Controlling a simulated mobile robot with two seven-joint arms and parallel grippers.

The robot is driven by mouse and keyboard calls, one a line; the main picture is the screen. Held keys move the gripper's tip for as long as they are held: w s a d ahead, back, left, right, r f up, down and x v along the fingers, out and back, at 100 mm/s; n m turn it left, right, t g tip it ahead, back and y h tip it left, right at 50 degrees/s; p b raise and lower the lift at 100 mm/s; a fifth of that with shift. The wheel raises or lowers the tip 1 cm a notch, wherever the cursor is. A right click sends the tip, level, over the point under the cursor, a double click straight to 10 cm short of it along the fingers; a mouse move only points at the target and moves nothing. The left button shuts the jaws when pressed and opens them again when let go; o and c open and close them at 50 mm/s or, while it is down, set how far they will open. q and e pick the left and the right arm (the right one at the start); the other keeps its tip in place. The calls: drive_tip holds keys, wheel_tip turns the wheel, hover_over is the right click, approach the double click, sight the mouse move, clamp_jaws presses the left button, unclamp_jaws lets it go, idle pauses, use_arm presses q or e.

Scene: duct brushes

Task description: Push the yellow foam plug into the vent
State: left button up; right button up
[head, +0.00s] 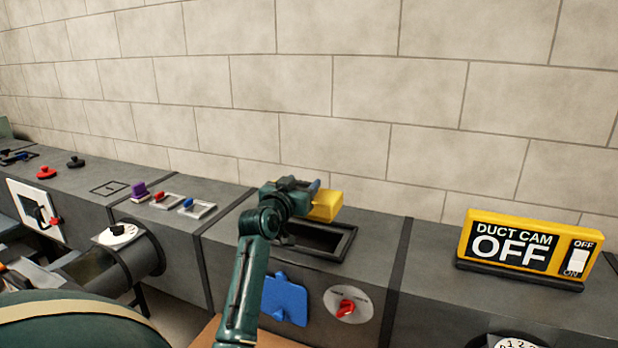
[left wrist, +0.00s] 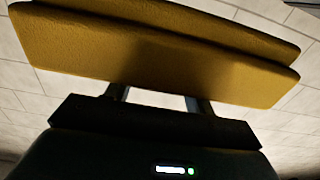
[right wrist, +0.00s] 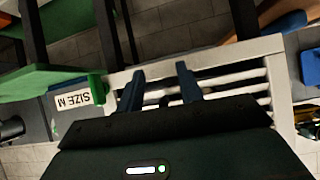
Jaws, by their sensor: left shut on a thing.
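The yellow foam plug (head: 326,206) is in my left gripper (head: 303,187), above the back edge of the open rectangular vent (head: 320,237) in the grey duct top. In the left wrist view the plug (left wrist: 165,60) is a wide yellow block spanning the frame, with both fingers against its near side. The fingertips are hidden by the plug. The plug is outside the vent and the dark opening shows below it. My right gripper (right wrist: 160,74) shows only in the right wrist view, fingers apart with nothing seen between them, near a white slatted frame (right wrist: 240,50).
A blue plate (head: 285,298) and a red knob (head: 347,307) are on the duct's front. Right of the vent stands a yellow "DUCT CAM OFF" sign (head: 525,248). Small red and blue handles and a purple block (head: 139,191) lie left. A brick wall stands close behind.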

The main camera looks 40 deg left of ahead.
use_arm(q)
drive_tip(key=shift+f, duration=0.1)
drive_tip(key=shift+s+f+b, duration=0.1)
drive_tip(key=shift+f+b, duration=0.4)
drive_tip(key=shift+b, duration=0.25)
drive_tip(key=shift+f+b, duration=1.05)
drive_tip(key=shift+f, duration=0.05)
use_arm(e)
drive_tip(key=shift+s+a+f+y, duration=0.2)
drive_tip(key=shift+a+f+y, duration=0.2)
drive_tip(key=shift+a+f, duration=0.2)
drive_tip(key=shift+r, duration=0.1)
